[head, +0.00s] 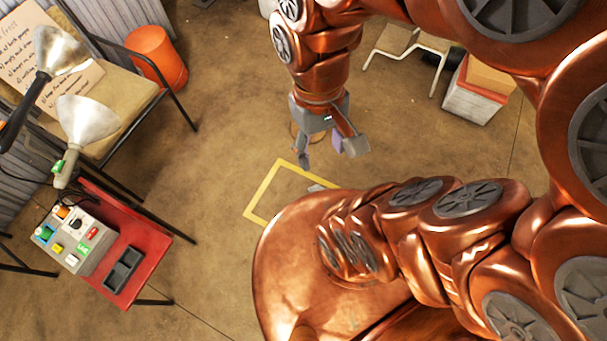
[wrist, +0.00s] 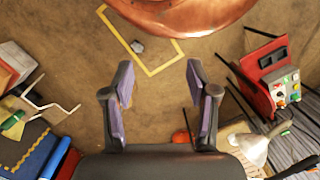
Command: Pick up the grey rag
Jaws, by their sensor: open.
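A small grey item, which looks like the grey rag (wrist: 138,46), lies on the brown floor inside a yellow outlined rectangle (wrist: 150,71) in the wrist view. In the head view only a bit of the grey item (head: 317,188) shows, at the edge of my copper body, which hides the rest. My gripper (head: 331,154) hangs above the floor beyond the yellow outline (head: 262,190), pointing down. Its two fingers, with purple pads, are spread wide with nothing between them in the wrist view (wrist: 158,80). The rag is ahead of the fingertips there, apart from them.
A red stand (head: 150,262) at the left holds a control box (head: 72,243) and a black tray (head: 123,268). Lamps (head: 87,120), a chair (head: 130,90) and an orange bucket (head: 157,58) stand behind it. A box (head: 475,98) is at the upper right. Floor around the outline is clear.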

